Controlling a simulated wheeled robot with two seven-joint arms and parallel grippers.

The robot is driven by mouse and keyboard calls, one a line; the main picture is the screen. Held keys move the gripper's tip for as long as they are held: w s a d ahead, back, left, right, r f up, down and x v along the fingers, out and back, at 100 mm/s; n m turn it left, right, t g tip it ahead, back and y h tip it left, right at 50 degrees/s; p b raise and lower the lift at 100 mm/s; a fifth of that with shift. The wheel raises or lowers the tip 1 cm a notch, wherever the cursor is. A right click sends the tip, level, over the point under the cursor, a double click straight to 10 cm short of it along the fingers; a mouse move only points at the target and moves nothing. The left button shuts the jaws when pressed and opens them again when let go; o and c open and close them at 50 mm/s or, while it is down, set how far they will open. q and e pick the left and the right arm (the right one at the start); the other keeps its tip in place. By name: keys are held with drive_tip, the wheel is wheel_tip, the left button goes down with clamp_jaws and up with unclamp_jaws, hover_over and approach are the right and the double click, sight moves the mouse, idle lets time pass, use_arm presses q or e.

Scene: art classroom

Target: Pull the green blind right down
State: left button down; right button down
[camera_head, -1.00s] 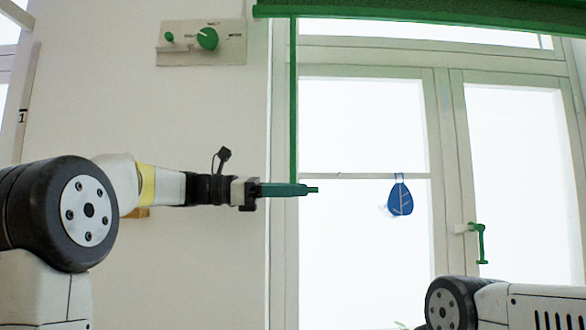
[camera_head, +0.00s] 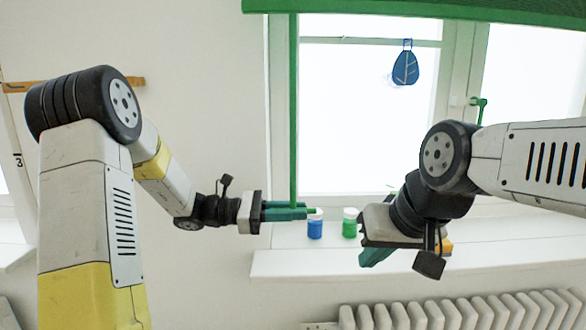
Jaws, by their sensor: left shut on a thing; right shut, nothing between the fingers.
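The green blind (camera_head: 420,9) shows along the top of the view, its lower edge across the upper window. A green pull strap (camera_head: 293,110) hangs straight down from near its left end. My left gripper (camera_head: 290,212) is shut on the lower end of the strap, just above the windowsill's height. Its fingers hide part of the strap's end. My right gripper (camera_head: 374,256) is shut and empty, pointing down in front of the sill, away from the strap. The upper part of the blind is out of view.
A blue pot (camera_head: 315,228) and a green pot (camera_head: 350,226) stand on the white windowsill (camera_head: 300,263). A yellow item is partly hidden behind my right gripper. A radiator (camera_head: 470,312) is below the sill.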

use_arm(q)
drive_tip(key=f, duration=1.6)
drive_tip(key=shift+s+f, duration=0.2)
drive_tip(key=shift+f, duration=0.2)
drive_tip(key=c, duration=1.4)
unclamp_jaws()
drive_tip(key=shift+r, duration=0.1)
drive_tip(key=shift+w+a, duration=0.1)
drive_tip(key=a, duration=0.7)
drive_tip(key=shift+a, duration=0.35)
